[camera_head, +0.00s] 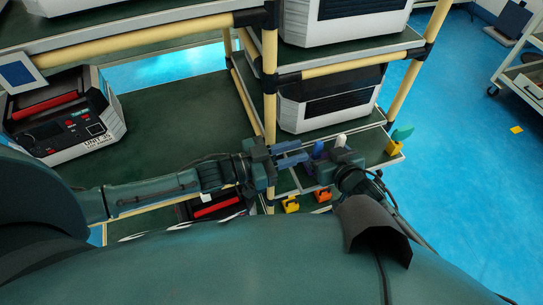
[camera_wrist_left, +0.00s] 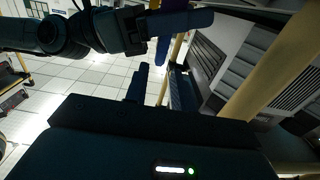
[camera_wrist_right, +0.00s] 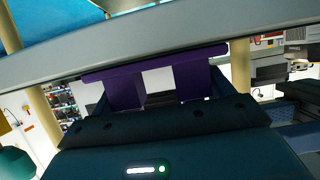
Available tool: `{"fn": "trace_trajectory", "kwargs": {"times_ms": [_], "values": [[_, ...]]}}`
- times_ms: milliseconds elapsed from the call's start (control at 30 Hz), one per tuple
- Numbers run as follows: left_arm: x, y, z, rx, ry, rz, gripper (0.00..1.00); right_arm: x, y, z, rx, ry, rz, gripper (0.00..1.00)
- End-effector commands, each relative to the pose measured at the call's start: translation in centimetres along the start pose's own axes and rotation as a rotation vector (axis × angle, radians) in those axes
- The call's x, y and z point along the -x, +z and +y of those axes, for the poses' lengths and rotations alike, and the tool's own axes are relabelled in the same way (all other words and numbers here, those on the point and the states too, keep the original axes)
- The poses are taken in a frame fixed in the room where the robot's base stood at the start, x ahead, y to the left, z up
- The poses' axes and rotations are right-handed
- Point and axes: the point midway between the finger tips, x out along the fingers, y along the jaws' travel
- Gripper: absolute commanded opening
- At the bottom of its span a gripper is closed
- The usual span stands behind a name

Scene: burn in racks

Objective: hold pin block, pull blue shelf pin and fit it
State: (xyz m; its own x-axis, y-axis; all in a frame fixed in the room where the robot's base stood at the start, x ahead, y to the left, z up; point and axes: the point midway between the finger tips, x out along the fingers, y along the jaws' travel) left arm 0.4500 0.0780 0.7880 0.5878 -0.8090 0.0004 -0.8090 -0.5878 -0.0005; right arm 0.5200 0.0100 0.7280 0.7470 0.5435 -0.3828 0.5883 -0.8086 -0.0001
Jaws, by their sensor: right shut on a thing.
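A purple block (camera_wrist_right: 160,84), which I take for the pin block, is between the fingers of my right gripper (camera_wrist_right: 160,95), which is shut on it. The block also shows in the left wrist view (camera_wrist_left: 163,50) and in the head view (camera_head: 322,172). My left gripper (camera_head: 291,153) faces it from the left, its two blue fingers apart with nothing seen between them. A small blue upright piece (camera_head: 318,148) shows at the right gripper's tips; I cannot tell whether it is the shelf pin or a finger.
A white rounded peg (camera_head: 340,141) and a yellow block with a teal piece (camera_head: 395,145) are at the shelf's right end. Orange (camera_head: 322,195) and yellow (camera_head: 290,204) blocks sit below. Yellow rack posts (camera_head: 269,90) and grey units (camera_head: 330,100) stand close behind the grippers.

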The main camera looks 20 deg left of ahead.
Motion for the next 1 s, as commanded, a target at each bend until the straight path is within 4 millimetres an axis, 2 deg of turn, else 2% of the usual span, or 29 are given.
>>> {"fn": "trace_trajectory", "kwargs": {"times_ms": [100,300,667,1000], "values": [[-2.0,-0.1,0.0,0.0,0.001,0.003,0.25,0.0,0.0,0.0,0.0,0.0,-0.001,0.56],[-3.9,0.0,0.0,0.001,0.0,-0.001,0.25,0.0,0.0,0.0,0.0,0.0,-0.001,0.56],[-4.3,0.0,0.0,0.0,0.0,-0.001,0.25,0.0,0.0,0.0,0.0,0.001,-0.001,0.56],[-4.3,0.0,0.0,0.0,0.0,-0.001,0.0,0.0,0.0,0.0,0.0,0.001,-0.001,0.56]]}}
